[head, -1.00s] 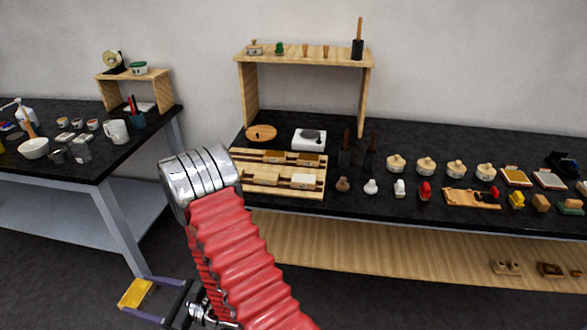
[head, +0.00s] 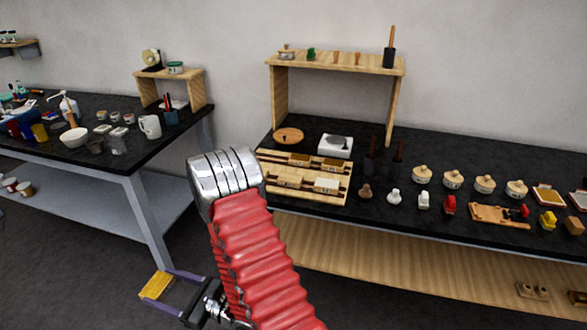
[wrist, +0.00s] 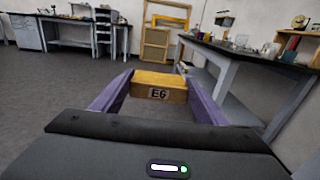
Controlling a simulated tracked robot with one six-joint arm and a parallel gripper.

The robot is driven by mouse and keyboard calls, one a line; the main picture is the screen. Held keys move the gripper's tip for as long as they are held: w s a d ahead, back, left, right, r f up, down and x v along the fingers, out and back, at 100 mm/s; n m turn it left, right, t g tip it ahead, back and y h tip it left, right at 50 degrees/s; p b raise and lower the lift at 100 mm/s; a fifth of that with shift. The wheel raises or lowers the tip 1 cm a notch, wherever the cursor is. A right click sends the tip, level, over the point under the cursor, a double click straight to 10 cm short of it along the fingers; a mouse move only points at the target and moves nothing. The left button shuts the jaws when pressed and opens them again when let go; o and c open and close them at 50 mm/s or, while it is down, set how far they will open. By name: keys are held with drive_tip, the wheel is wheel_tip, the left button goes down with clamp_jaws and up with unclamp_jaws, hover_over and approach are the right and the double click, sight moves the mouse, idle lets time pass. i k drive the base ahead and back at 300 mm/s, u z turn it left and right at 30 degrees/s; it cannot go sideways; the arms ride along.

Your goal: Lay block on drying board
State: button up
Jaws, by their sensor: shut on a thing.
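A yellow block (head: 155,286) is held between the purple fingers of my gripper (head: 163,283), at the lower left of the head view. The wrist view shows the block (wrist: 160,85) gripped at the fingertips, with a label reading "EG" on its near face. The block is in the air over the dark floor, in front of the benches. A slatted wooden board (head: 290,192) with several small blocks on it lies on the right bench. I cannot tell whether this is the drying board.
The left bench (head: 110,160) holds bowls, mugs and bottles. The right bench (head: 465,223) carries a wooden shelf (head: 335,63), several lidded pots and small tools. A gap separates the benches. In the wrist view, open floor lies left and a wooden rack (wrist: 157,45) stands behind.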

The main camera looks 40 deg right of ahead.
sight(263, 163)
drive_tip(key=i, duration=0.9)
drive_tip(key=z, duration=0.2)
drive_tip(key=k, duration=0.95)
drive_tip(key=u, duration=0.15)
drive_tip(key=i, duration=0.55)
drive_tip(key=u, duration=0.05)
